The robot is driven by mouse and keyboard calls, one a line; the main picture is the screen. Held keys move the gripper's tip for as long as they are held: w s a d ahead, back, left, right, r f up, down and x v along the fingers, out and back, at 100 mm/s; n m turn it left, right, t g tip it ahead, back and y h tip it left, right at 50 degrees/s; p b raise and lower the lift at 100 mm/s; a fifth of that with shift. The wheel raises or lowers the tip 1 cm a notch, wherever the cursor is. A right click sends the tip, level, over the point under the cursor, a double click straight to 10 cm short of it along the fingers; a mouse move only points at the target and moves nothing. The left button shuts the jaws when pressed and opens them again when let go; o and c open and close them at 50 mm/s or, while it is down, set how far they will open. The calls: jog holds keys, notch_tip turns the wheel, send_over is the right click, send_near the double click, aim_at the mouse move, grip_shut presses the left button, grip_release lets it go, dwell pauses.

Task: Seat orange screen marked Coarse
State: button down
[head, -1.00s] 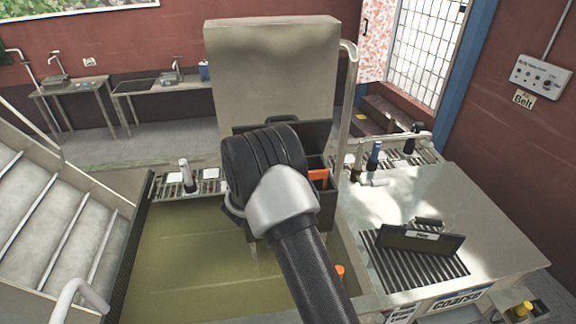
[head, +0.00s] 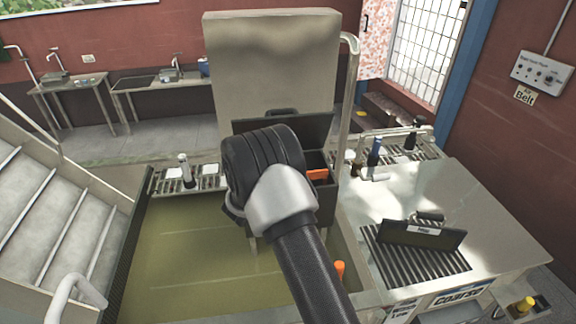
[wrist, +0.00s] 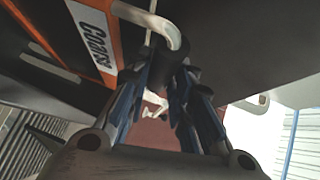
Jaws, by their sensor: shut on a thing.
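The orange screen marked Coarse (wrist: 92,38) shows in the wrist view at upper left, with an orange edge and a white label, close beside the fingers. My gripper (wrist: 160,72) is shut on its dark handle part. In the head view my wrist and forearm hide the fingers and the held part. An orange piece (head: 318,174) shows in the dark slotted box (head: 322,205) right of my wrist, and another orange bit (head: 340,267) shows low beside my forearm. I cannot tell whether either belongs to the held screen.
A tall steel panel (head: 270,70) stands behind the box. A tank of murky liquid (head: 190,250) lies at left, beside stairs (head: 50,215).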

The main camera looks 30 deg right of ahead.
jog(key=shift+f+b, duration=1)
jog(key=shift+f, duration=0.5)
jog(key=c, duration=1.3)
grip_release()
jog(key=shift+c, duration=0.2)
jog(key=shift+s+f, duration=0.1)
jog(key=shift+f, duration=0.05)
jog(key=shift+f, duration=0.1)
jog(key=shift+r+v, duration=0.1)
jog(key=shift+v, duration=2.95)
jog(key=shift+r+v, duration=0.15)
jog(key=shift+v, duration=2.85)
